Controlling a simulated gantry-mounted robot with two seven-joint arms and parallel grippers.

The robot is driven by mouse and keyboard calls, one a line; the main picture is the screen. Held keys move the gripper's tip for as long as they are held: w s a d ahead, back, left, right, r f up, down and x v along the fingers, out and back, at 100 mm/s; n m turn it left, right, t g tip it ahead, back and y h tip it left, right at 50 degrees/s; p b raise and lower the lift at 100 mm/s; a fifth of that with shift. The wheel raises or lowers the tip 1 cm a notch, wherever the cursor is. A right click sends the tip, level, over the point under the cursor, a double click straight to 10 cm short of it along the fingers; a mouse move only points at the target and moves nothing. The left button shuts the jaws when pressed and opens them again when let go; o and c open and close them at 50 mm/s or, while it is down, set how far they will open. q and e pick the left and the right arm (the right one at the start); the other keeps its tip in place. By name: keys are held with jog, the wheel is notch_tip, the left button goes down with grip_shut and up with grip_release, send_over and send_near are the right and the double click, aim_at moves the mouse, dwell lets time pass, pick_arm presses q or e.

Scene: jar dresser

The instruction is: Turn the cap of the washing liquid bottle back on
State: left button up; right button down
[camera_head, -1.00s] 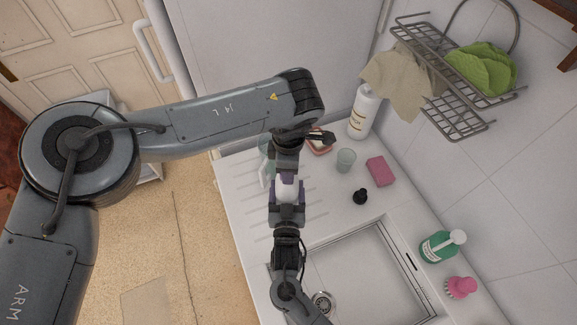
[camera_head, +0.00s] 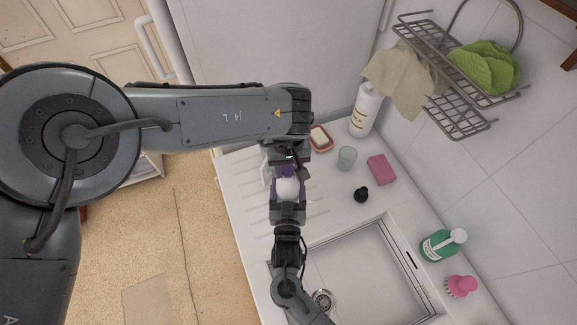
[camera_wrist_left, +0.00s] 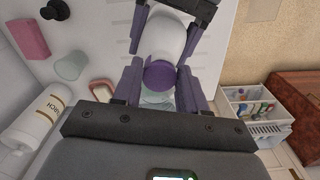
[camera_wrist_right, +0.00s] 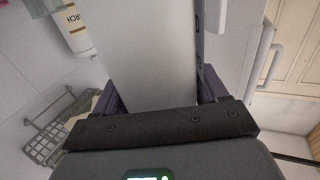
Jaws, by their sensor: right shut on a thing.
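The washing liquid bottle (camera_head: 288,188) is white with a purple cap (camera_head: 287,172) at its far end. My right gripper (camera_head: 288,200) is shut on the bottle body and holds it over the counter's drainer grooves. In the left wrist view the bottle (camera_wrist_left: 165,38) shows between the right gripper's fingers, with the cap (camera_wrist_left: 160,75) towards me. My left gripper (camera_wrist_left: 160,88) has one finger on each side of the cap and looks open; whether the fingers touch it is hard to tell. In the right wrist view a pale surface fills the space between the right fingers (camera_wrist_right: 160,95).
The sink (camera_head: 365,275) lies at right front. A soap dish (camera_head: 320,138), glass (camera_head: 347,158), pink sponge (camera_head: 381,169), small black item (camera_head: 361,195) and white bottle (camera_head: 364,112) stand behind it. A green dispenser (camera_head: 438,245) and pink brush (camera_head: 461,286) stand along the wall.

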pick_arm(q)
jog(key=o, duration=0.4)
jog(key=shift+c, duration=0.2)
jog(key=shift+r, duration=2.3)
jog(key=shift+n, duration=0.3)
